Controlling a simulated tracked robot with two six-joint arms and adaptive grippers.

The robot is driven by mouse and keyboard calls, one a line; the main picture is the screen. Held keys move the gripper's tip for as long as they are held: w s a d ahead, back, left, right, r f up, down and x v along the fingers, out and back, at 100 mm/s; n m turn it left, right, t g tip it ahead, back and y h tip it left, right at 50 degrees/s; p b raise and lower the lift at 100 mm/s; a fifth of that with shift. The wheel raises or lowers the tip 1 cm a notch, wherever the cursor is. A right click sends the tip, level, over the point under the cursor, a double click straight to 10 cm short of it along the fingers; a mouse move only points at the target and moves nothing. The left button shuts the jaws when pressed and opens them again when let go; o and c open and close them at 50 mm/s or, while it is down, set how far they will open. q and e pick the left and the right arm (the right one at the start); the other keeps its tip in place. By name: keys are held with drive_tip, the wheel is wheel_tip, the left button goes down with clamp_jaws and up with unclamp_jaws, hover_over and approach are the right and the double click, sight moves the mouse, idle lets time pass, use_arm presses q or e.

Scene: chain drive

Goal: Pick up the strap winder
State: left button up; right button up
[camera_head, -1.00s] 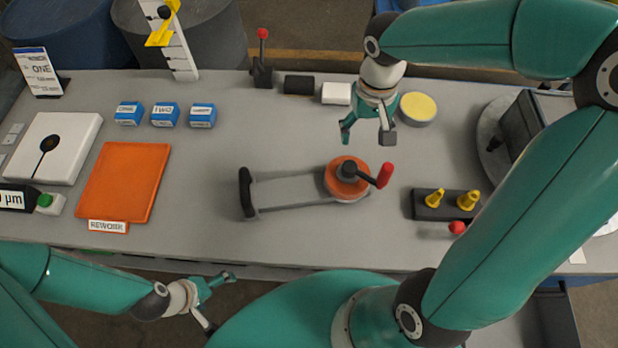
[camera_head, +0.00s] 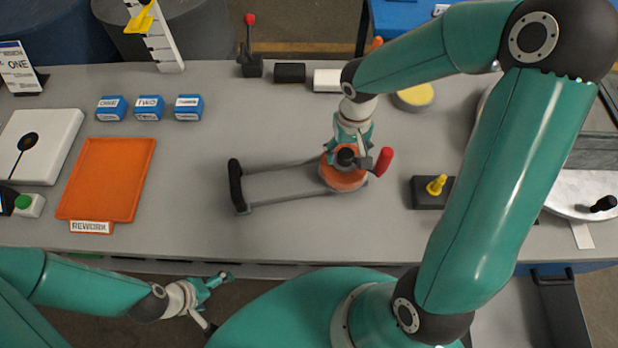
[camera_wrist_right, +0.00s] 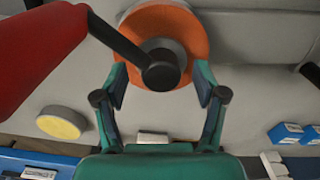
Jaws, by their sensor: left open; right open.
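The strap winder (camera_head: 283,183) lies on the grey table. It has a grey frame, a black handle (camera_head: 237,186) at its left end, an orange disc (camera_head: 343,178) and a crank with a red knob (camera_head: 385,161) at its right end. My right gripper (camera_head: 352,160) is over the disc end and hides part of it. In the right wrist view the open fingers (camera_wrist_right: 160,100) stand on both sides below the black hub (camera_wrist_right: 162,70), in front of the orange disc (camera_wrist_right: 190,30). Contact cannot be told. My left gripper (camera_head: 217,300) is open and empty, in front of the table edge.
An orange rework tray (camera_head: 105,180) and several blue boxes (camera_head: 148,108) are to the left. A yellow-topped round tin (camera_head: 414,96) is behind.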

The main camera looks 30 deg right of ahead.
drive_tip(key=shift+f, duration=0.65)
drive_tip(key=shift+r, duration=0.1)
drive_tip(key=shift+c, duration=0.2)
clamp_jaws()
